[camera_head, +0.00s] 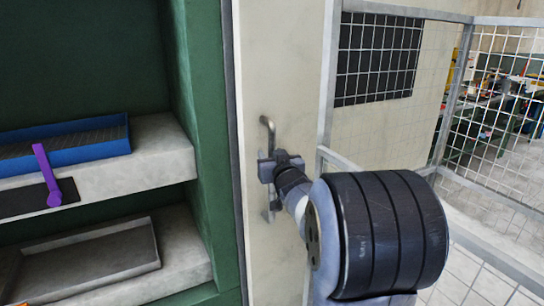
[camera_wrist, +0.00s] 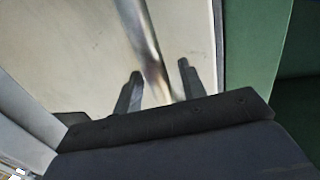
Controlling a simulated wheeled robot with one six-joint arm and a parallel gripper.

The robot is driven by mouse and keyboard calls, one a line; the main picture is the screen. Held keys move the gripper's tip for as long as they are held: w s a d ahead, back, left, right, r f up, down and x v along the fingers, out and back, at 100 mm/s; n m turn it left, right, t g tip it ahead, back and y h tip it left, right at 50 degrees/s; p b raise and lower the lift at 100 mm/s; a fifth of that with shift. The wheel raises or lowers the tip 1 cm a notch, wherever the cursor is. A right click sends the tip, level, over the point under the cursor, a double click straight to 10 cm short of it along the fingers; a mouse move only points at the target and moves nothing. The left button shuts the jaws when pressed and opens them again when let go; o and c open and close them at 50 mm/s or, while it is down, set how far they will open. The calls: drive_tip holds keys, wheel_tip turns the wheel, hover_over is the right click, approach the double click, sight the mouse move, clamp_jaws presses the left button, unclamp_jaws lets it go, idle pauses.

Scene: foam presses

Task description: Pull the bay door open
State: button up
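The bay door (camera_head: 280,70) is a cream panel beside the green frame, and it looks closed. A bent metal bar handle (camera_head: 268,128) stands on it; its middle is hidden behind my gripper (camera_head: 270,172). In the wrist view the handle (camera_wrist: 146,45) runs slantwise between the two dark fingers of my gripper (camera_wrist: 158,84). The fingers are apart, with a gap visible on each side of the bar, so my gripper is open. I cannot tell how deep the bar sits between them.
The green press frame (camera_head: 205,120) is left of the door, with pale shelves holding a blue tray (camera_head: 100,146), a grey tray (camera_head: 100,262) and a purple-handled tool (camera_head: 48,178). A wire mesh fence (camera_head: 400,120) stands on the right. A cluttered workbench (camera_head: 490,105) is beyond it.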

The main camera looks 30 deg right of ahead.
clamp_jaws()
idle(0.5)
